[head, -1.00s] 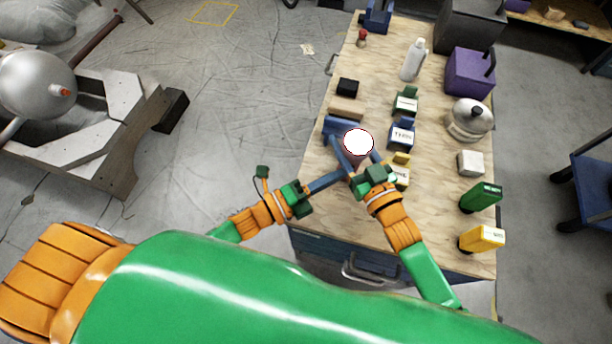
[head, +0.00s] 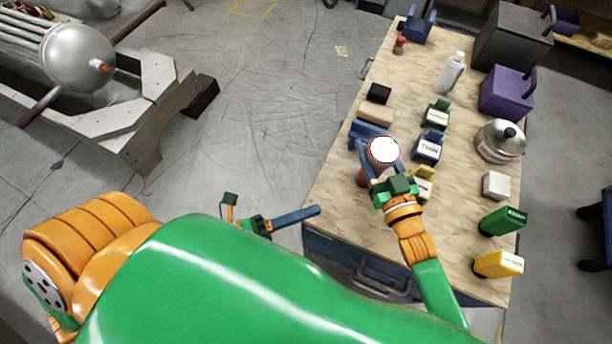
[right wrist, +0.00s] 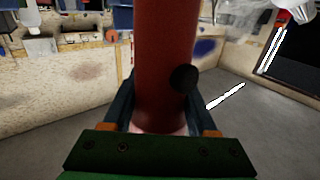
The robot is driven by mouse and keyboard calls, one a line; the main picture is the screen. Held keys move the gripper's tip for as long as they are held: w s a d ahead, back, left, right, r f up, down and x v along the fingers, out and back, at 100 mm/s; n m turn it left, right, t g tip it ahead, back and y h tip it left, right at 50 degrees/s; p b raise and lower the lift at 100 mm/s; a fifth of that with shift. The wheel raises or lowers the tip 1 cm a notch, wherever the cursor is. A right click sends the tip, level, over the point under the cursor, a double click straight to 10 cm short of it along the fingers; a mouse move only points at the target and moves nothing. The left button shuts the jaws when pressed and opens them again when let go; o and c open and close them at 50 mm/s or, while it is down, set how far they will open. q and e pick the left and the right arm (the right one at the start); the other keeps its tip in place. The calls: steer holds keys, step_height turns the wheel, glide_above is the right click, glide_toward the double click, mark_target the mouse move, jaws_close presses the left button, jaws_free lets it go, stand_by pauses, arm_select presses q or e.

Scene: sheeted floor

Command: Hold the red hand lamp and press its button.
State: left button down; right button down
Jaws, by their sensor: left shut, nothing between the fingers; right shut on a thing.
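The red hand lamp (head: 366,178) is held over the near left part of the wooden bench top. Its round white face (head: 384,150) glows toward the head camera. My right gripper (head: 380,172) is shut on the lamp. In the right wrist view the red lamp body (right wrist: 165,60) stands between the two fingers, with a dark round button (right wrist: 184,78) on its side. My left gripper (head: 318,210) is shut and empty, left of the bench's near edge and apart from the lamp.
The wooden bench top (head: 345,190) carries a blue holder (head: 368,132), small labelled bins (head: 428,147), a white bottle (head: 451,73), a silver pot (head: 500,142), a green box (head: 503,220) and a yellow box (head: 499,264). Open floor lies left of the bench.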

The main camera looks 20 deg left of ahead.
steer(key=shift+c, duration=0.6)
jaws_free()
